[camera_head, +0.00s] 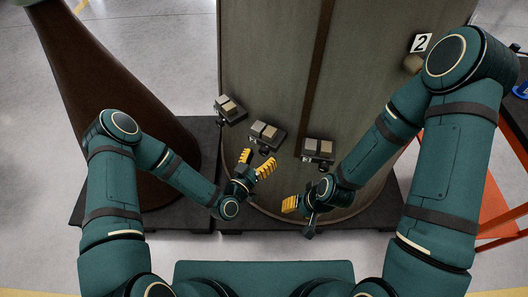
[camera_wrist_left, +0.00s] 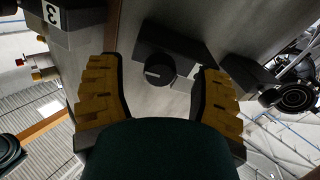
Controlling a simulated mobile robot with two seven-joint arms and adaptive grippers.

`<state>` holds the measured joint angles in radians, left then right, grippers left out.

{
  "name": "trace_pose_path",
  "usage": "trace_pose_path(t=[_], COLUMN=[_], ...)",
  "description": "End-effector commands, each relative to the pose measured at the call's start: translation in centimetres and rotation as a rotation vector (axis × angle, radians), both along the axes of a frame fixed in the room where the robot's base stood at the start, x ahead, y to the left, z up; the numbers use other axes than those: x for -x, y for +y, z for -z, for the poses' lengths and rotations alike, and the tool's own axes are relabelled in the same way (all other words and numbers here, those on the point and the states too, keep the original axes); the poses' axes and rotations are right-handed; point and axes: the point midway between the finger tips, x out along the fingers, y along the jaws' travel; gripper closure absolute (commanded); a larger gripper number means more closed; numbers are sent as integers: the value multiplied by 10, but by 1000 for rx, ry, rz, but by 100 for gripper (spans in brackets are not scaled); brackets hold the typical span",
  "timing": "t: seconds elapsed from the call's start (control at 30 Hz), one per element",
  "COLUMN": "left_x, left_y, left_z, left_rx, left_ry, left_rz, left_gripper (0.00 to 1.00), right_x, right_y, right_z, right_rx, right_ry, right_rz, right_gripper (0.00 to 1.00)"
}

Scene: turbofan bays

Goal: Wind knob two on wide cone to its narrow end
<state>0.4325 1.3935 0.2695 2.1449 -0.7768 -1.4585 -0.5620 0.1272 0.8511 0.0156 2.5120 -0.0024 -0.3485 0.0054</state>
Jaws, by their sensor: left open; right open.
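The wide grey cone (camera_head: 270,60) stands in front of me. Three dark blocks with pale tops sit on its near side: a left block (camera_head: 230,109), a middle block (camera_head: 267,134) and a right block (camera_head: 318,150). My left gripper (camera_head: 256,163) is open just in front of the middle block. In the left wrist view, a round dark knob (camera_wrist_left: 160,70) with a pale mark lies between the spread yellow fingers, with no visible contact. Another dark knob (camera_wrist_left: 290,98) shows at the right. My right gripper (camera_head: 298,204) is open, apart from the right block; its fingers partly overlap.
A brown tapered cone (camera_head: 95,80) stands at the left on a dark base (camera_head: 203,140). A white label "2" (camera_head: 421,43) is at the grey cone's upper right; a label "3" (camera_wrist_left: 52,13) shows in the wrist view. An orange frame (camera_head: 492,195) stands at the right.

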Motion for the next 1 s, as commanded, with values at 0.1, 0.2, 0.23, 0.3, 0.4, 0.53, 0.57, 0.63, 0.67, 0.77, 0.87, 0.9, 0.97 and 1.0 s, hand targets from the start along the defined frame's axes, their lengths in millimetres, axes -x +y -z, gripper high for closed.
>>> trace_pose_path(t=[0.1,0.2,0.23,0.3,0.4,0.53,0.57,0.63,0.67,0.77,0.87,0.9,0.97,1.0], left_x=[22,40,45,56,68,78,79,81,82,82,82,82,82,82], left_y=[14,24,28,34,41,47,48,49,49,49,49,49,49,49], left_z=[1,1,1,0,1,0,0,0,0,0,0,0,0,0], left_rx=[0,-1,-1,0,-2,-1,-1,-1,-1,-1,-1,-1,-1,-1], left_ry=[5,4,4,4,3,2,2,1,1,1,1,1,1,1], left_rz=[0,-1,-1,0,0,-1,-1,-1,0,0,0,0,0,0], left_gripper=[34,34,34,34,34,34,34,34,34,34,34,34,34,34], right_x=[0,0,0,0,0,0,0,0,0,0,0,0,0,0], right_y=[0,0,0,0,0,0,0,0,0,0,0,0,0,0], right_z=[0,0,0,0,0,0,0,0,0,0,0,0,0,0], right_rx=[0,0,0,0,0,0,0,0,0,0,0,0,0,0], right_ry=[0,0,0,0,0,0,0,0,0,0,0,0,0,0], right_rz=[0,0,0,0,0,0,0,0,0,0,0,0,0,0], right_gripper=[53,53,53,53,53,53,53,53,53,53,53,53,53,53])
